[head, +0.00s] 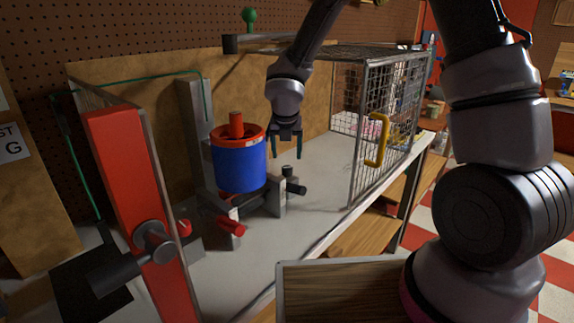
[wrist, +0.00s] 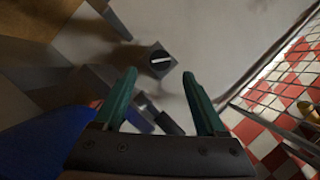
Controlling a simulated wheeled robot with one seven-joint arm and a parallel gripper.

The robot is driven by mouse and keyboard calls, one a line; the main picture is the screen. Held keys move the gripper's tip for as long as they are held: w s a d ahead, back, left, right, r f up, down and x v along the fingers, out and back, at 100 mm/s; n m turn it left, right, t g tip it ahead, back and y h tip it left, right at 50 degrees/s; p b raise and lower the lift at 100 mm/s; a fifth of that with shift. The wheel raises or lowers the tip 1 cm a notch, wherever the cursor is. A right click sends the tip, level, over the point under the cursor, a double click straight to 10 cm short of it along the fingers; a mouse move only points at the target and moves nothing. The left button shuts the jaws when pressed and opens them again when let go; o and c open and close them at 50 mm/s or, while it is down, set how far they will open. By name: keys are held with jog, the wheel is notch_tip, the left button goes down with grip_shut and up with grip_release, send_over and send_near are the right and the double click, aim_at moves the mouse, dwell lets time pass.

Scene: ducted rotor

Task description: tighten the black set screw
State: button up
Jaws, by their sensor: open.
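In the head view, a black cylindrical piece, which looks like the black set screw (head: 296,188), sticks out sideways from the right grey post of the rotor's mount. A black cylinder (wrist: 170,122) shows between and below the fingertips in the wrist view, seemingly the same piece. The blue ducted rotor (head: 239,165), with its red rim, stands just left. My gripper (head: 286,151) is open and empty, pointing down above and slightly behind the screw, apart from it. My gripper's green fingers (wrist: 160,78) frame a dark knob with a white bar (wrist: 160,63) beyond them.
A wire cage with its yellow-handled door (head: 378,140) stands right of my gripper. A red screw (head: 231,228) sits at the mount's front. A red panel with a grey handle (head: 135,190) stands at left.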

aim_at(287, 167)
jog(key=x, duration=0.6)
jog(key=shift+w+f, duration=0.1)
jog(key=shift+f, duration=0.1)
jog(key=shift+c, duration=0.2)
grip_shut()
jog(key=shift+m, duration=0.3)
jog(key=m+h, duration=0.1)
jog(key=m, duration=0.1)
jog(key=m+h, duration=0.1)
jog(key=m, duration=0.1)
jog(key=shift+a+m+g, duration=0.15)
jog(key=shift+m+g, duration=0.25)
jog(key=m, duration=0.2)
jog(key=m+g+h, duration=0.1)
jog(key=m, duration=0.2)
jog(key=shift+w+h, duration=0.15)
jog(key=shift+h, duration=0.15)
jog(key=shift+m+g, duration=0.3)
jog(key=shift+m, duration=0.1)
